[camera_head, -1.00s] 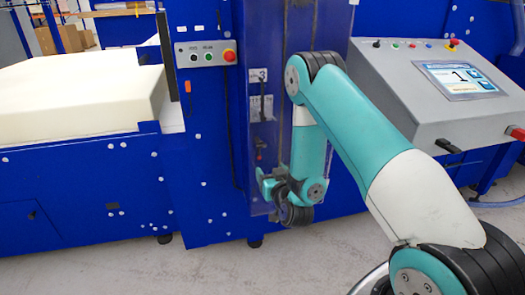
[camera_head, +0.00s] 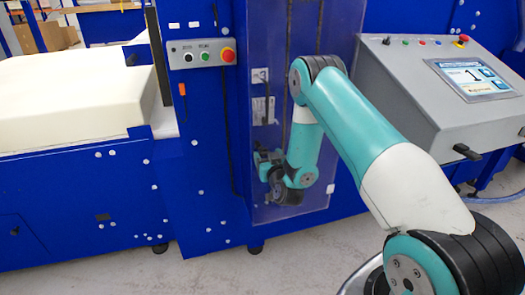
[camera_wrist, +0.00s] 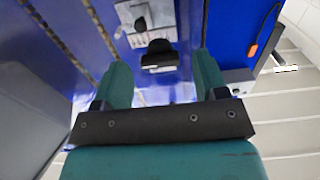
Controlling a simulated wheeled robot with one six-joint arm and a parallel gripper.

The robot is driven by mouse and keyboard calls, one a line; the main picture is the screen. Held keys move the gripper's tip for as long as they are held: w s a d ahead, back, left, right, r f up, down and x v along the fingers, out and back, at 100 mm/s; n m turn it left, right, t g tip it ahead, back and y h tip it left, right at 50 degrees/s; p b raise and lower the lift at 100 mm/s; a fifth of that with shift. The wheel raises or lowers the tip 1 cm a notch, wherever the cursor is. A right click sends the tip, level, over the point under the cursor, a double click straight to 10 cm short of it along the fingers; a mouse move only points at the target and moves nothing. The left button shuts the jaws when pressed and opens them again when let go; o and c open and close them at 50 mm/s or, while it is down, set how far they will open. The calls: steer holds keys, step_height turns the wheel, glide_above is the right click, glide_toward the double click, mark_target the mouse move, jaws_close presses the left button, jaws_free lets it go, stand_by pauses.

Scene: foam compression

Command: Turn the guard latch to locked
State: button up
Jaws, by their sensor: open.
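In the wrist view, a black latch handle (camera_wrist: 160,54) shows ahead, in the gap between the two teal fingers of my gripper (camera_wrist: 162,78). A grey metal plate with small fittings (camera_wrist: 133,14) sits just above it in the picture. My gripper is open, and I see nothing held in it. Whether a finger touches the handle I cannot tell. The latch is not distinct there, hidden behind or beside my gripper.
A control box with a red stop button (camera_head: 228,56) is mounted left of the guard. A cream foam block (camera_head: 65,100) lies at the far left. A grey console with a screen (camera_head: 470,78) stands at the right. Grey floor (camera_head: 300,245) is open in front.

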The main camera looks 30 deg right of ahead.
steer(key=shift+w+d, duration=0.15)
steer(key=shift+w, duration=0.55)
steer(key=c, duration=0.9)
